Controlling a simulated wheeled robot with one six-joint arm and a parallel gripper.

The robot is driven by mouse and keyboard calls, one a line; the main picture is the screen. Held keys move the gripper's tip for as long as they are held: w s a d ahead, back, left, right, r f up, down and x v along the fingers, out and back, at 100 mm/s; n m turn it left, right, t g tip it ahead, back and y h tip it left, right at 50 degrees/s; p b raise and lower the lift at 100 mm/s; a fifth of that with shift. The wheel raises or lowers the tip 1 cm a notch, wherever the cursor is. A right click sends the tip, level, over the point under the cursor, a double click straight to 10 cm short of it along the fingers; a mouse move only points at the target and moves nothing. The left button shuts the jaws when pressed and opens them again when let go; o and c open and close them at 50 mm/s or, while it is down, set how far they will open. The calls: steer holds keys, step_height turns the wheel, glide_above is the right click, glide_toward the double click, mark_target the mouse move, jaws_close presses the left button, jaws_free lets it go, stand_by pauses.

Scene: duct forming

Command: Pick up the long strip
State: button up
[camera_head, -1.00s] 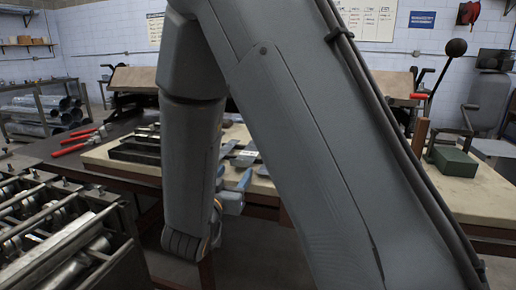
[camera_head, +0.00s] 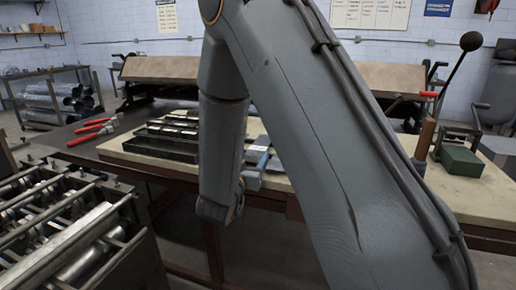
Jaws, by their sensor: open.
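My gripper (camera_head: 257,164) shows in part beside my wrist, with blue fingers over the pale-topped workbench (camera_head: 140,155). It is open, and no strip shows between its fingers. Grey metal pieces (camera_head: 275,165) lie on the bench just right of the fingers, partly hidden by my arm. I cannot tell which of them is the long strip. A dark rack (camera_head: 160,148) with several metal bars lies on the bench left of my forearm. My arm hides the middle of the bench.
Red-handled tools (camera_head: 95,130) lie at the left on a dark table. A roller machine (camera_head: 75,235) stands at the front left. A green block (camera_head: 458,160) and a brown upright handle (camera_head: 424,140) are at the bench's right. A bending machine (camera_head: 170,70) stands behind.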

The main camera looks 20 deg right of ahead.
steer(key=c, duration=0.9)
steer(key=shift+r, duration=0.15)
